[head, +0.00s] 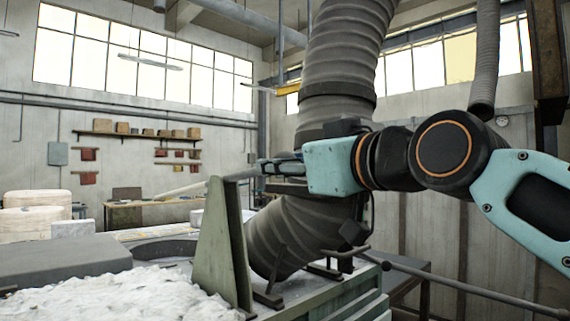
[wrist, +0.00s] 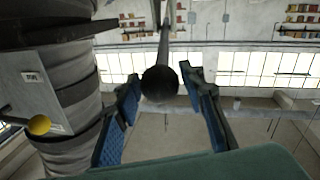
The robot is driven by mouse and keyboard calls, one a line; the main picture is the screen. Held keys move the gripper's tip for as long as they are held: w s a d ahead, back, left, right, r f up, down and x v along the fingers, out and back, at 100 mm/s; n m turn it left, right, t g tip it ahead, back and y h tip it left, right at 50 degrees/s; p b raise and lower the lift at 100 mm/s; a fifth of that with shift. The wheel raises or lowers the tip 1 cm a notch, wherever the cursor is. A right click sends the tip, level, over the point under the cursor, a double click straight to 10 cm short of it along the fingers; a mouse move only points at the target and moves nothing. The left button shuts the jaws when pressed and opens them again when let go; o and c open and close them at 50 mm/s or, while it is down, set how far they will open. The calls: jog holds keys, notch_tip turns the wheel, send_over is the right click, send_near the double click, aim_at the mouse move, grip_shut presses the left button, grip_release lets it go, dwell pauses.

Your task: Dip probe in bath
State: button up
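The probe (head: 185,189) is a long pale rod. In the head view it reaches left from my gripper (head: 268,168), sloping slightly down toward its far end. In the wrist view the probe (wrist: 163,45) runs away from me, and its dark round near end (wrist: 160,84) sits between the blue-padded fingers of my gripper (wrist: 160,82). The fingers appear closed around it. A round dark-rimmed opening (head: 165,250), apparently the bath, lies below and left of the gripper. The liquid inside cannot be made out. The rod is above this opening and apart from it.
A thick ribbed duct (head: 340,50) stands right behind my gripper, and its lower bend (head: 300,235) continues beneath. An upright green plate (head: 222,245) stands between the opening and the duct. White lumpy material (head: 110,298) fills the front left. A workbench (head: 150,205) stands farther back.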

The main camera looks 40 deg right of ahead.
grip_shut()
notch_tip(320, 180, up, 2)
jog(key=p, duration=0.3)
jog(key=shift+w+r+g, duration=0.1)
jog(key=shift+w+g, duration=0.05)
jog(key=shift+g, duration=0.15)
jog(key=r+g+p, duration=0.1)
jog(key=p, duration=0.1)
jog(key=w+r+p, duration=0.1)
jog(key=r+p, duration=0.1)
jog(key=p, duration=0.1)
jog(key=shift+r+g, duration=0.15)
jog(key=shift+g, duration=0.25)
jog(key=r+p, duration=0.1)
jog(key=p, duration=0.1)
jog(key=w+r+g+p, duration=0.1)
jog(key=p, duration=0.1)
jog(key=shift+r, duration=0.2)
jog(key=r+g+p, duration=0.1)
jog(key=p, duration=0.1)
jog(key=w+r+p, duration=0.1)
jog(key=p, duration=0.2)
jog(key=shift+w+d+r+g+y, duration=0.1)
jog(key=shift+w+r+g+y, duration=0.1)
jog(key=shift+w+g+y, duration=0.15)
jog(key=shift+o, duration=2)
grip_release()
